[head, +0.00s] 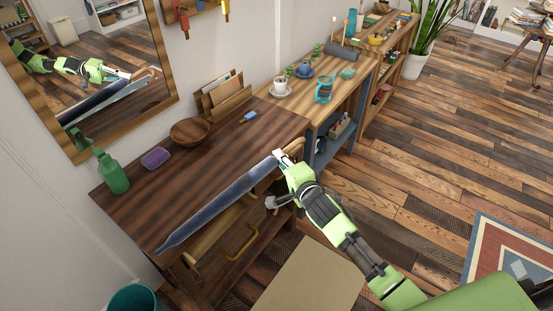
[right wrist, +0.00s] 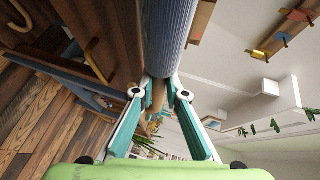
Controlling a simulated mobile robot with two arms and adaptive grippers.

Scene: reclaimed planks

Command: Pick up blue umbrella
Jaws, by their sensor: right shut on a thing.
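The blue umbrella (head: 215,207) is long and folded. In the head view it lies diagonally across the front edge of the dark wooden table (head: 205,165), its pointed tip at the lower left. I cannot tell whether its tip touches the table. My right gripper (head: 281,157) is shut on its upper right end, partly hiding it. My left gripper is not in view.
A green bottle (head: 113,172), purple box (head: 155,158), wooden bowl (head: 190,131) and letter holder (head: 222,100) stand on the table. A wall mirror (head: 165,100) reflects my arm and the umbrella. A lighter bench (head: 345,85) with cups adjoins. The floor at right is mostly clear.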

